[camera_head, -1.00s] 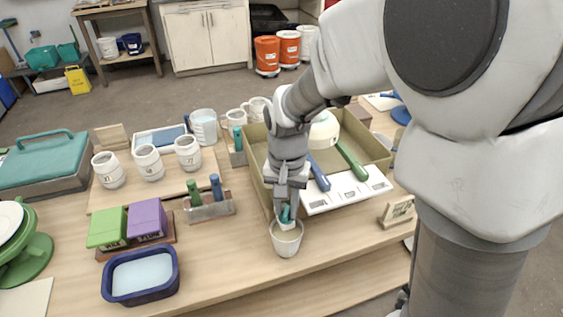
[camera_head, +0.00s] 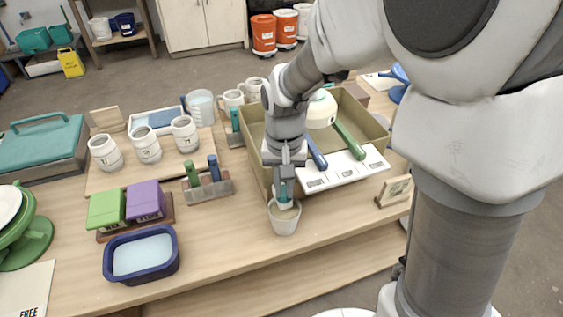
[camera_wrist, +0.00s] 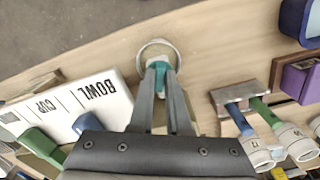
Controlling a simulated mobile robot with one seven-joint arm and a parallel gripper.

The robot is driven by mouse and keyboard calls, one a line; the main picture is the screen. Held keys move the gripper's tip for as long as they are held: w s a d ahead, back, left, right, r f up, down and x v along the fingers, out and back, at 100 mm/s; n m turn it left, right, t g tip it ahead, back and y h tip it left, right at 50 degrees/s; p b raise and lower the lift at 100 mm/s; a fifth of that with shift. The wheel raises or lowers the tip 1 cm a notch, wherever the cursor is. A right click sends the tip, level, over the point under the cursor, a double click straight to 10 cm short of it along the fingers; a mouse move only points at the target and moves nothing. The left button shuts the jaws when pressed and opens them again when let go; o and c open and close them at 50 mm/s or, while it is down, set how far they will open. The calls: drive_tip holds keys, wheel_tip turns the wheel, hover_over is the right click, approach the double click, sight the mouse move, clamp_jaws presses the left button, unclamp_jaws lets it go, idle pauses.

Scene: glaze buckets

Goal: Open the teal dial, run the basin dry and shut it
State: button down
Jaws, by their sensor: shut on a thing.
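My gripper (camera_head: 284,182) is shut on a small teal piece, the teal dial (camera_head: 284,192), at the front left corner of a large olive basin (camera_head: 253,148). The dial also shows between my fingertips in the wrist view (camera_wrist: 158,71). A pale round cup (camera_head: 284,221) stands upright on the table directly below the dial. In the wrist view the cup (camera_wrist: 141,56) shows a tan inside beyond my fingertips. How far the dial is turned and how full the basin is cannot be made out.
A white panel (camera_head: 358,167) lettered BOWL and CUP, with blue and green handles over it, lies right of my gripper. A dark blue tub (camera_head: 112,275) with pale contents, green and purple boxes (camera_head: 146,200) and several white mugs stand left. Table between tub and cup is clear.

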sight(284, 191)
drive_tip(key=shift+n, duration=1)
drive_tip(key=c, duration=1.2)
unclamp_jaws()
drive_tip(key=shift+o, duration=0.2)
wheel_tip(284, 191, up, 18)
drive_tip(key=p, duration=0.3)
drive_tip(key=shift+f, duration=0.2)
